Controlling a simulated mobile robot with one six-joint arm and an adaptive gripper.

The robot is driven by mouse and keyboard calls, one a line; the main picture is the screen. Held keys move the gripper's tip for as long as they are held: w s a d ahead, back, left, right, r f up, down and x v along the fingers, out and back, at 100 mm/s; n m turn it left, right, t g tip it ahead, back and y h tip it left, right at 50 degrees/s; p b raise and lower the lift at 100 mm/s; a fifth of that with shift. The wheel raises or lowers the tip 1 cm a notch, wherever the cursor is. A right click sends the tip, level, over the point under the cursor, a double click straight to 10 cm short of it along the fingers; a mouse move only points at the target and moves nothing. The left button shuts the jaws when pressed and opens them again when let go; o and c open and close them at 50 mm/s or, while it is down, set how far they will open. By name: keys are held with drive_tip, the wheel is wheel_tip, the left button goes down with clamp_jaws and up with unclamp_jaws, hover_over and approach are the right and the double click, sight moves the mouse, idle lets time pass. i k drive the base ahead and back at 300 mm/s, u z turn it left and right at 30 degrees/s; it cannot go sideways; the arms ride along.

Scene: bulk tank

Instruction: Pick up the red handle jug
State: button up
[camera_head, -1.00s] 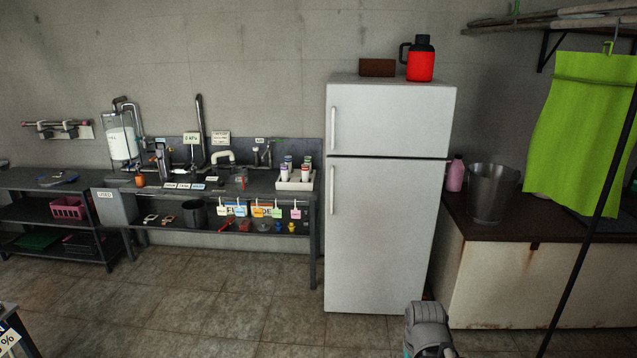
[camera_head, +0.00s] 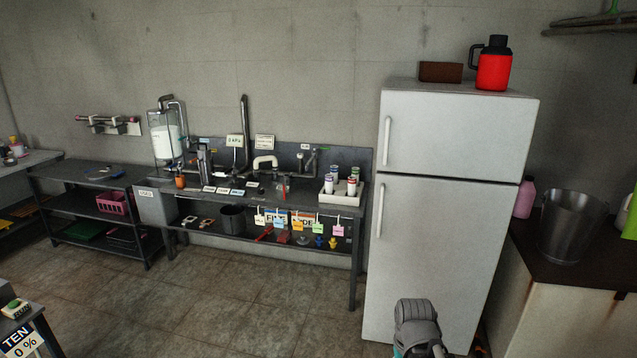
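A small clear vessel with a red upright part, perhaps a handle, (camera_head: 282,188) stands on the dark bench right of its middle; it is too small to make out well. A red jug with a black lid and black side handle (camera_head: 494,72) stands upright on top of the white fridge. A grey link of my arm shows at the bottom, in front of the fridge. My gripper is not in view and nothing shows it near either vessel.
The bench (camera_head: 340,208) carries taps, labels and a white tray of bottles; tags hang below. The white fridge (camera_head: 440,230) stands at its right. A brown block (camera_head: 441,72) is beside the red jug. A metal bucket (camera_head: 571,228) is on the right counter. The tiled floor before the bench is clear.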

sight(283, 184)
drive_tip(key=u, duration=0.2)
drive_tip(key=i, duration=0.8)
drive_tip(key=u, duration=0.4)
drive_tip(key=i, duration=0.85)
drive_tip(key=u, duration=0.5)
drive_tip(key=i, duration=1.65)
drive_tip(key=u, duration=0.25)
